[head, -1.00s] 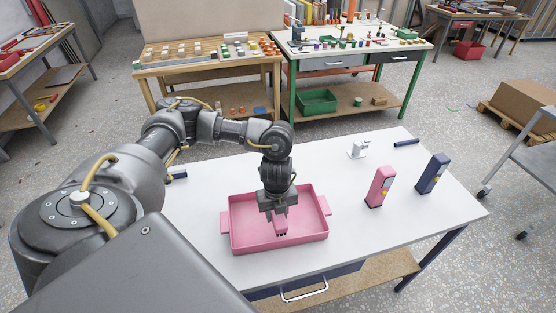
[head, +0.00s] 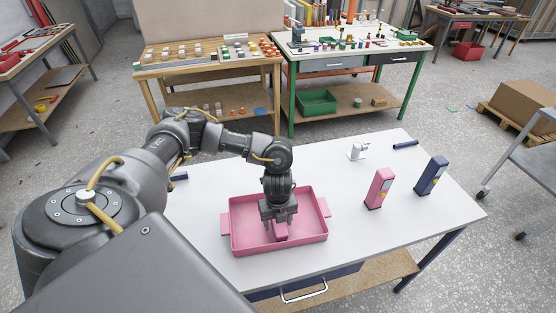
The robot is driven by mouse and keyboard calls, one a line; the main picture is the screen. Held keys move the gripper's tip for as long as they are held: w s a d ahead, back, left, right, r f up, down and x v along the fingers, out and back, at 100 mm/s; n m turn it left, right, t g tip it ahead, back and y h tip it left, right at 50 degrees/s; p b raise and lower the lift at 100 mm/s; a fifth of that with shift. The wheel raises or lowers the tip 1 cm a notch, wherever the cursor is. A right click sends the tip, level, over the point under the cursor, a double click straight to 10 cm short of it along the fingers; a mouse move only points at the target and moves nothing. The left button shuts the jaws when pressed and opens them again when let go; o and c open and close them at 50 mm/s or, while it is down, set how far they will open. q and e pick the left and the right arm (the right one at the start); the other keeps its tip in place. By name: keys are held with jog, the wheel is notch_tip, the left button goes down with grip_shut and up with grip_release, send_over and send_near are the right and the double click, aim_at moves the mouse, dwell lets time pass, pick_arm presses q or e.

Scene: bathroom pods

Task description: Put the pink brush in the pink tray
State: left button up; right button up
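The pink tray (head: 318,247) sits on the white table, with a handle on each side. The pink brush (head: 281,232) is inside it, low down and directly under my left gripper (head: 279,219). The gripper hides the upper part of the brush. The fingers look spread apart, one on each side of the brush's near end. Whether the brush touches the tray floor is hard to tell. My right gripper is out of view.
A pink upright box (head: 380,188) and a dark blue one (head: 432,175) stand right of the tray. A white fixture (head: 357,150) and a dark blue cylinder (head: 406,144) are farther back. Another dark blue piece (head: 180,176) lies at left. The white table (head: 335,175) is clear between them.

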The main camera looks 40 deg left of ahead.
pick_arm(q)
notch_tip(320, 180, up, 12)
jog(key=shift+r+b, duration=0.2)
jog(key=shift+b, duration=0.1)
dwell(0.4)
dwell(0.5)
